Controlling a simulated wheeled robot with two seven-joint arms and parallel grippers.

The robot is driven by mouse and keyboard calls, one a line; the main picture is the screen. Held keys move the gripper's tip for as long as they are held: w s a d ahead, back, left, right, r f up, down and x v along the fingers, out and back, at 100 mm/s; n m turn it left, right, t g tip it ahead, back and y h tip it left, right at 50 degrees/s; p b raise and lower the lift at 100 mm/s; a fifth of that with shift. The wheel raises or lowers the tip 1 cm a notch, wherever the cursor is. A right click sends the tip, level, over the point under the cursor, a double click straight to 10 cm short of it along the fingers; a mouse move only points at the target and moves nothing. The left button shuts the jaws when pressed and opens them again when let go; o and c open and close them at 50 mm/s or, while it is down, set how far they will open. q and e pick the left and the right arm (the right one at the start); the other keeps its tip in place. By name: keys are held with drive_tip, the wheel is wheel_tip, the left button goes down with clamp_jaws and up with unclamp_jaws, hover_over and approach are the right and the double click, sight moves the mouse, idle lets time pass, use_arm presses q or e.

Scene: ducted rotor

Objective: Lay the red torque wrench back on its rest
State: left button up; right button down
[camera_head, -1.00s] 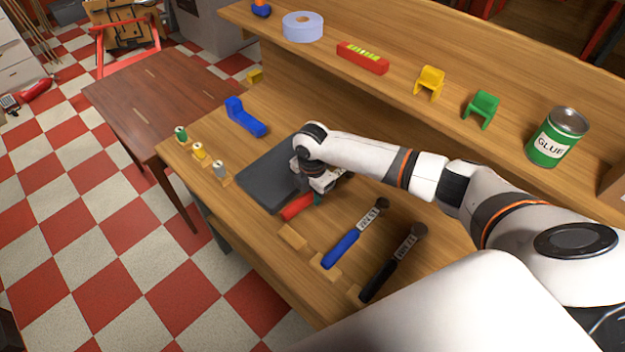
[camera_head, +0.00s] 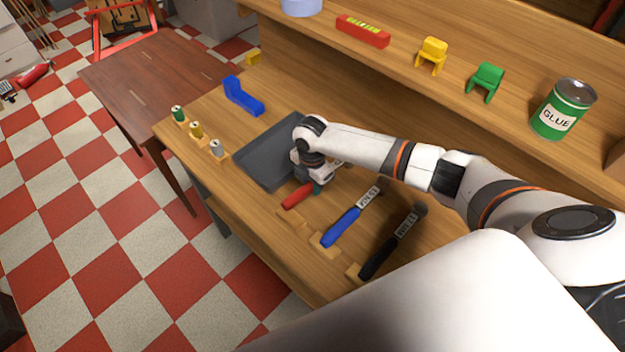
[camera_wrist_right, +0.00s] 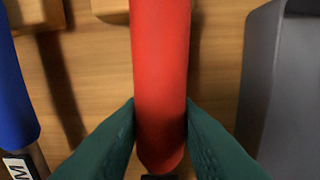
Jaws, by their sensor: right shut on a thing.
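The red torque wrench (camera_head: 297,196) is in my right gripper (camera_head: 317,188), between the grey tray and the blue wrench. In the right wrist view, the teal fingers of my right gripper (camera_wrist_right: 160,130) are shut on both sides of the red handle (camera_wrist_right: 160,60). The wrench's far end is mostly hidden by my wrist. A bare wooden rest block (camera_head: 292,218) lies just in front of the handle. In the wrist view this block (camera_wrist_right: 110,8) shows left of the handle; whether they touch I cannot tell. My left gripper is out of view.
A blue wrench (camera_head: 345,226) and a black wrench (camera_head: 385,248) lie on rest blocks to the right. The grey tray (camera_head: 262,155) is on the left and looks empty. The shelf behind holds a glue can (camera_head: 563,108) and small chairs.

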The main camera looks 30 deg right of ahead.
drive_tip(key=shift+f, duration=0.3)
drive_tip(key=shift+f, duration=0.4)
idle(0.4)
drive_tip(key=c, duration=1.1)
unclamp_jaws()
drive_tip(key=shift+o, duration=0.2)
wheel_tip(320, 180, up, 12)
drive_tip(key=b, duration=0.3)
